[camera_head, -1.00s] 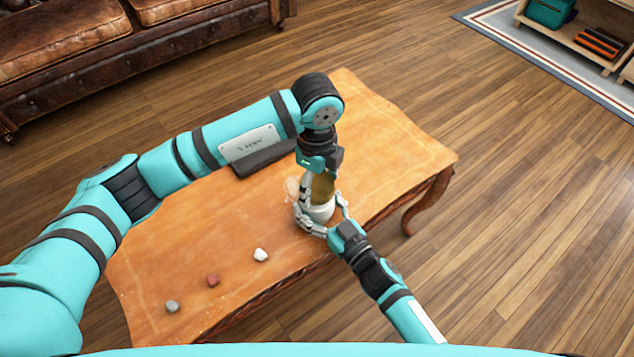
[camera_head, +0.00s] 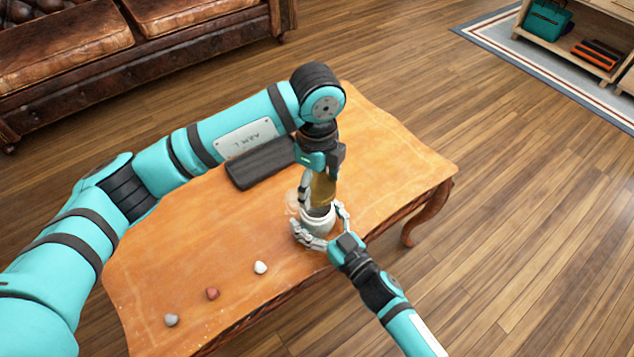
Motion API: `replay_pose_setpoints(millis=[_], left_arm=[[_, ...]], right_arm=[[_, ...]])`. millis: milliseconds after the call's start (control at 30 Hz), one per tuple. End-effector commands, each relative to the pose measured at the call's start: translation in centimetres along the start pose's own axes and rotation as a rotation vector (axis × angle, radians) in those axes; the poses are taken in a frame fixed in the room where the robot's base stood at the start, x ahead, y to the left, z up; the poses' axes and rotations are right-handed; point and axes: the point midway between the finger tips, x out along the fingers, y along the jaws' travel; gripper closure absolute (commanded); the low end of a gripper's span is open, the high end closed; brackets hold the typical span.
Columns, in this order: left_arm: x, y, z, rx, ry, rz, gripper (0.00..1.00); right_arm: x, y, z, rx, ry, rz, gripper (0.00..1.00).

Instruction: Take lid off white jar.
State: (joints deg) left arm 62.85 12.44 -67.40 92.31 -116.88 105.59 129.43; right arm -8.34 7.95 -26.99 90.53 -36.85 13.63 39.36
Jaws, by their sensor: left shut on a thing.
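The white jar (camera_head: 318,222) stands upright near the middle of the wooden table. A golden-brown piece that looks like its lid (camera_head: 323,190) is above it, with a dark band between them. My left gripper (camera_head: 316,188) points down and is shut on this lid; its fingers and the lid partly hide each other. My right gripper (camera_head: 322,228) comes from the lower right with its fingers on either side of the jar. I cannot tell whether both fingers touch it.
A dark slab (camera_head: 258,165) lies on the table (camera_head: 390,160) behind my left arm. White (camera_head: 260,267), red-brown (camera_head: 212,293) and grey (camera_head: 171,320) stones lie near the front edge. A pale, see-through item (camera_head: 292,200) is left of the jar. The table's right side is clear.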

Motion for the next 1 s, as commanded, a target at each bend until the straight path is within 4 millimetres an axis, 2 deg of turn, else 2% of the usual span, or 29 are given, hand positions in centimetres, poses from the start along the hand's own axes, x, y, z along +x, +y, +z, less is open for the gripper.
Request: replay_pose_setpoints(millis=[67,333,433,567,800,1000], left_arm=[[0.0,0.0,0.0,0.0,0.0,0.0,0.68],[0.0,0.0,0.0,0.0,0.0,0.0,0.68],[0.0,0.0,0.0,0.0,0.0,0.0,0.68],[0.0,0.0,0.0,0.0,0.0,0.0,0.68],[0.0,0.0,0.0,0.0,0.0,0.0,0.68],[0.0,0.0,0.0,0.0,0.0,0.0,0.68]], right_arm=[[0.0,0.0,0.0,0.0,0.0,0.0,0.0],[-0.1,0.0,0.0,0.0,0.0,0.0,0.0],[-0.7,0.0,0.1,-0.001,-0.001,0.001,0.0],[-2.8,0.0,0.2,0.001,-0.004,0.0,0.0],[-8.0,0.0,0.2,0.0,-0.004,0.0,0.0],[-11.0,0.0,0.1,0.0,-0.003,0.0,0.0]])
